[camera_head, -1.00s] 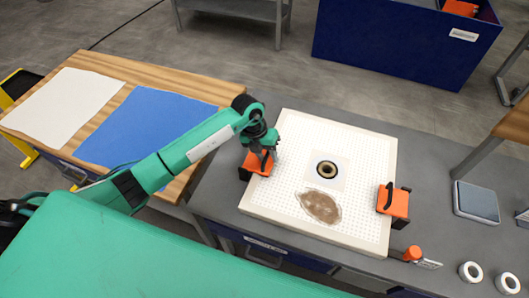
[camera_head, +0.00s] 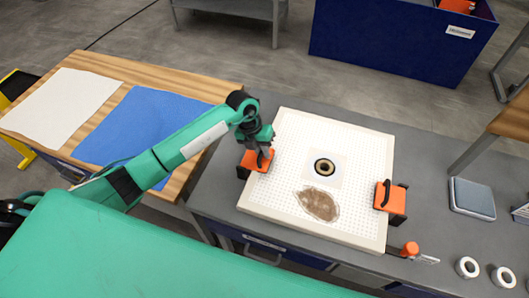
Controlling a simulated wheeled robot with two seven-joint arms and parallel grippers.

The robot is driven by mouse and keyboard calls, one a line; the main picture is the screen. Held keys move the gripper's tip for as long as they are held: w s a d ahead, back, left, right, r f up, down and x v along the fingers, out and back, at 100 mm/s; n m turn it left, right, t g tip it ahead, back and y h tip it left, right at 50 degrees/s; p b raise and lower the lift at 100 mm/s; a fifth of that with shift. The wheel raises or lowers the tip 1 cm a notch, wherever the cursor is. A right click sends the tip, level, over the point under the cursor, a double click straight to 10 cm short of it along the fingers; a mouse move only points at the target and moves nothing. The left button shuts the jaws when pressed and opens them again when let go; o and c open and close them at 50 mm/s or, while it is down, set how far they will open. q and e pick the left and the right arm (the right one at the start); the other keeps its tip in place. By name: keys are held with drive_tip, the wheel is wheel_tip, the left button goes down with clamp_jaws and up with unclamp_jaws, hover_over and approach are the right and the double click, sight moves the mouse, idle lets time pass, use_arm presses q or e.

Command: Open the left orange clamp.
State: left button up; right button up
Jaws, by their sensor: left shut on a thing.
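The left orange clamp (camera_head: 256,161) sits on the left edge of the white perforated plate (camera_head: 290,203). My left gripper (camera_head: 262,155) is at this clamp from above, with its fingers closed on the clamp's black handle. The fingers and wrist hide part of the handle, so its exact angle is hard to tell. The right orange clamp (camera_head: 396,199), with a black handle, sits on the plate's right edge. My right gripper is not in view.
The plate has a dark ring port (camera_head: 323,168) and a brown stain (camera_head: 319,205). An orange-headed tool (camera_head: 410,249), two white rings (camera_head: 467,267) and a grey pad (camera_head: 472,198) lie on the right of the grey bench (camera_head: 425,165). A blue cloth (camera_head: 140,127) and a white cloth (camera_head: 58,105) lie on the wooden table.

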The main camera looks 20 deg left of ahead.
use_arm(q)
drive_tip(key=shift+w+a+r, duration=0.1)
drive_tip(key=shift+a+r, duration=0.1)
drive_tip(key=shift+c, duration=0.2)
drive_tip(key=shift+o, duration=0.2)
drive_tip(key=shift+r, duration=0.1)
drive_tip(key=shift+a+r, duration=0.4)
drive_tip(key=shift+a, duration=0.2)
drive_tip(key=shift+c, duration=0.2)
drive_tip(key=shift+a, duration=0.2)
drive_tip(key=shift+o, duration=0.2)
drive_tip(key=shift+a+r+p, duration=0.15)
drive_tip(key=shift+a+p, duration=0.2)
drive_tip(key=shift+a, duration=0.55)
drive_tip(key=shift+c, duration=0.2)
